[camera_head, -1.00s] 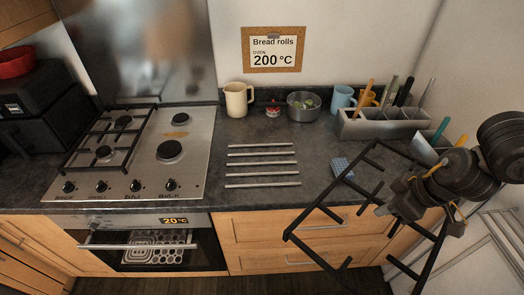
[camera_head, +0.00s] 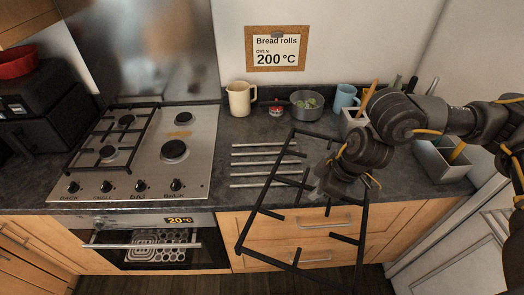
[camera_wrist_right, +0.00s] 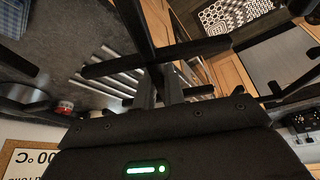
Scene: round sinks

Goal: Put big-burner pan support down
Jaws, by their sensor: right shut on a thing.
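My right gripper (camera_head: 322,185) is shut on a bar of the black big-burner pan support (camera_head: 240,248). The support hangs tilted in the air in front of the worktop's front edge and the drawers. In the right wrist view, its dark bars (camera_wrist_right: 190,49) cross in front of the jaws (camera_wrist_right: 160,92). The steel hob (camera_head: 196,140) is at the left. Another pan support (camera_head: 101,150) covers the hob's left burners. My left gripper is not in view.
Metal rods (camera_head: 262,165) lie on the worktop right of the hob, partly behind the held support. A cream jug (camera_head: 241,98), a pot (camera_head: 306,104) and a blue mug (camera_head: 346,97) stand along the wall. A grey utensil holder (camera_head: 440,160) is at the right.

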